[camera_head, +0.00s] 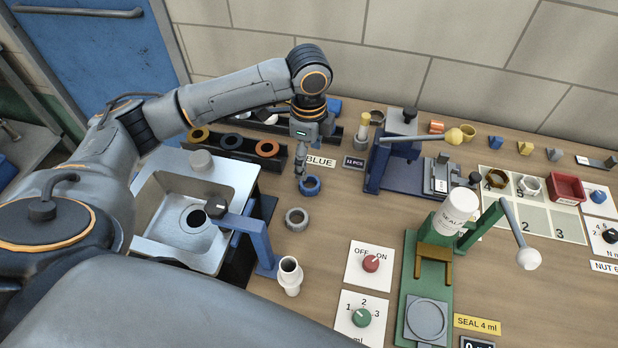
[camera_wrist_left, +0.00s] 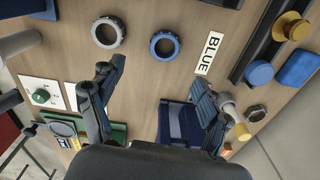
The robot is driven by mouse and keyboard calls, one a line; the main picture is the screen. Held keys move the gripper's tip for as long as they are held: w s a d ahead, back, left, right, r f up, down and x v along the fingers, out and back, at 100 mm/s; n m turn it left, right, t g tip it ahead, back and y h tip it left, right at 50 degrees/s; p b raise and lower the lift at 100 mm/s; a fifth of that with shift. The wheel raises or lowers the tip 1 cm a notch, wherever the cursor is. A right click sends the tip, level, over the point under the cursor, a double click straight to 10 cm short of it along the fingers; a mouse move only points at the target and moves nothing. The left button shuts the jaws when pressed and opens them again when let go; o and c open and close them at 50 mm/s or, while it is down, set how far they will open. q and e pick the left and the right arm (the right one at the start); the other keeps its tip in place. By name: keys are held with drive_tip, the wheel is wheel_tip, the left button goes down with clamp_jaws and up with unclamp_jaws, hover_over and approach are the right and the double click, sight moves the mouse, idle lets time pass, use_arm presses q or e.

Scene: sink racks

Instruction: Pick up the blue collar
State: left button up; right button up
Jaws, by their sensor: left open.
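The blue collar (camera_head: 309,194) is a ring lying flat on the wooden bench, just below the sign reading BLUE (camera_head: 320,161). It also shows in the left wrist view (camera_wrist_left: 155,54), beside a grey ring (camera_wrist_left: 96,42). My left gripper (camera_head: 300,174) points down above and slightly behind the collar in the head view, apart from it. In the left wrist view its two fingers (camera_wrist_left: 158,74) are spread wide with nothing between them. The collar lies beyond the fingertips and is fully visible. My right gripper is not in view.
A grey ring (camera_head: 297,228) lies in front of the collar. A metal sink (camera_head: 160,231) with a blue bracket (camera_head: 264,245) stands left, a dark rack with several rings (camera_head: 214,153) behind. A blue press (camera_head: 376,176) stands right. Bare bench surrounds the collar.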

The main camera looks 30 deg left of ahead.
sight(310, 179)
use_arm(q)
wheel_tip(310, 179, down, 4)
drive_tip(key=shift+f, duration=0.1)
drive_tip(key=shift+w+a+f+p, duration=0.1)
drive_tip(key=shift+w+f+p, duration=0.1)
drive_tip(key=shift+f, duration=0.75)
drive_tip(key=shift+w+d+f+p, duration=0.1)
drive_tip(key=shift+f+p, duration=0.15)
drive_tip(key=shift+f, duration=0.75)
drive_tip(key=shift+w+a+f+p, duration=0.1)
drive_tip(key=shift+w+f+p, duration=0.1)
drive_tip(key=shift+f, duration=0.75)
drive_tip(key=c, duration=1)
